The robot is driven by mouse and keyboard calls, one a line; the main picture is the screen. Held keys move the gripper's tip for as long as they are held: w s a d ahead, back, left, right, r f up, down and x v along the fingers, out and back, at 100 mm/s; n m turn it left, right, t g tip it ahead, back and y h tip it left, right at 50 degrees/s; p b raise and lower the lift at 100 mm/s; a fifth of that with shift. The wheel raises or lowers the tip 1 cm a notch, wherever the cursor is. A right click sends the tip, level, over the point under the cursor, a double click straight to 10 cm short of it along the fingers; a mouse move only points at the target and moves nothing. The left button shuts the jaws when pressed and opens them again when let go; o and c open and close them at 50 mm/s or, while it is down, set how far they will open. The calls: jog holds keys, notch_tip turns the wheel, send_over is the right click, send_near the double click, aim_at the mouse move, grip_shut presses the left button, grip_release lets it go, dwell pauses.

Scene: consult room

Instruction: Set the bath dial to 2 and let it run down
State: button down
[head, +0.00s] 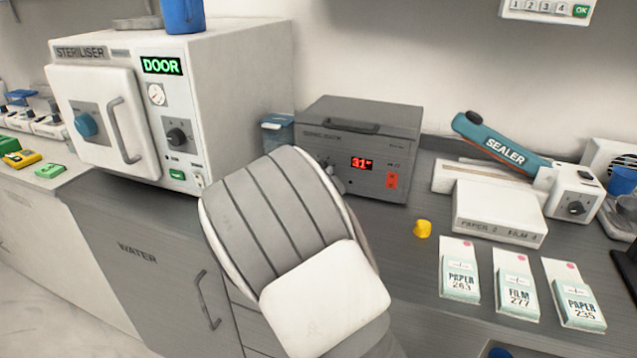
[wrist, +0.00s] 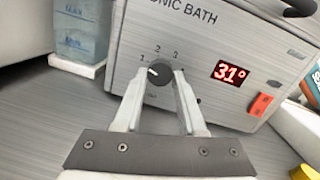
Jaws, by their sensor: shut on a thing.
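The bath (head: 358,150) is a grey box labelled as a sonic bath, on the counter in the head view. Its front also fills the upper part of the wrist view (wrist: 215,45). Its red display (wrist: 230,73) reads 31°. The round dark bath dial (wrist: 159,70) has a white pointer mark at its left, just below the numeral 1; a 2 stands above the dial. My gripper (wrist: 159,78) is shut on the dial, one finger at each side. In the head view my arm hides most of the gripper and part of the bath front.
A white steriliser (head: 215,85) stands left of the bath, with a bluish container (wrist: 82,30) between. A red switch (wrist: 261,105) is on the bath's right front. A yellow cap (head: 423,229), a teal-handled sealer (head: 500,140) and pouch packs (head: 459,270) lie to the right.

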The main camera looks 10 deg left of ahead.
jog(key=m+b, duration=0.4)
jog(key=m+h+b, duration=0.1)
jog(key=m+b, duration=0.1)
jog(key=m, duration=0.1)
jog(key=shift+a+f, duration=0.1)
jog(key=shift+f, duration=0.25)
jog(key=m+b, duration=0.3)
jog(key=b, duration=0.1)
jog(key=shift+r, duration=0.1)
jog(key=shift+r+m+b, duration=0.1)
jog(key=shift+m+b, duration=0.25)
jog(key=shift+m, duration=0.25)
jog(key=shift+a+r+h, duration=0.1)
jog(key=shift+h, duration=0.2)
jog(key=shift+c, duration=2.4)
grip_release()
jog(key=s+p, duration=0.1)
jog(key=s, duration=0.4)
jog(key=s+a+f+p, duration=0.1)
jog(key=s, duration=0.5)
jog(key=s+a+p, duration=0.1)
jog(key=s, duration=0.5)
jog(key=shift+s+a+f, duration=0.1)
jog(key=shift+a+f, duration=0.15)
jog(key=shift+f, duration=0.1)
